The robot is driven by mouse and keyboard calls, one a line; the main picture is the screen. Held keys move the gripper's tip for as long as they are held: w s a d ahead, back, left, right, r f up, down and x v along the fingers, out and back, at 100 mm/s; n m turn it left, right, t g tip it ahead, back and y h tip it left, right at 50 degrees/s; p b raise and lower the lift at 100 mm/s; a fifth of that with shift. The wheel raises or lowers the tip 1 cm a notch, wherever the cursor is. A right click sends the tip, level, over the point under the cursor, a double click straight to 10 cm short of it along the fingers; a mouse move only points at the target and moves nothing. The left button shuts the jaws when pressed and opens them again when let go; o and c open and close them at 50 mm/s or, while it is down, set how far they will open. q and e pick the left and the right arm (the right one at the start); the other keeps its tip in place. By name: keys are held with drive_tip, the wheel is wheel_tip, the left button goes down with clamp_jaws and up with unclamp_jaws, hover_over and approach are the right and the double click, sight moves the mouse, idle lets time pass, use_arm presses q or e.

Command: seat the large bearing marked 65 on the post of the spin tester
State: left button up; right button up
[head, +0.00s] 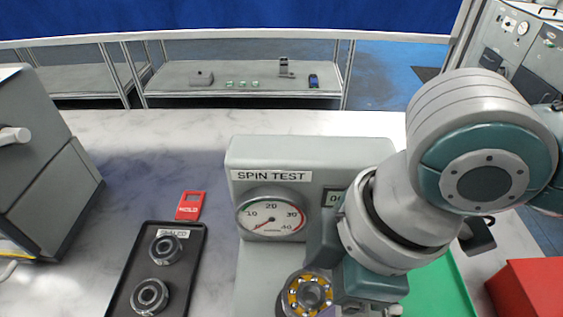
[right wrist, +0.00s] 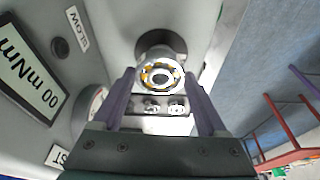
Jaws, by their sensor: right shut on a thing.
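The spin tester (head: 315,152) is a grey machine labelled SPIN TEST with a round dial, at the middle of the head view. A bearing with an orange-yellow cage (head: 308,293) is low in front of it. In the right wrist view the bearing (right wrist: 147,77) sits between the purple fingertips of my right gripper (right wrist: 160,84), which is shut on it. A dark round hub (right wrist: 160,42) is directly behind the bearing; I cannot tell whether the bearing is on the post, which is hidden. The mark 65 is not readable. My left gripper is not in view.
A black tray (head: 193,280) labelled SEALED holds two dark bearings left of the tester. A red HOLD card (head: 190,205) lies behind it. A grey machine (head: 40,170) stands far left; a green mat (head: 452,292) and red bin (head: 530,288) are at right.

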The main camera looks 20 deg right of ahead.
drive_tip(key=shift+f, duration=0.75)
idle(0.4)
drive_tip(key=shift+f, duration=0.35)
drive_tip(key=o, duration=1.6)
wheel_tip(320, 180, up, 8)
drive_tip(key=p, duration=0.8)
drive_tip(key=shift+f, duration=0.25)
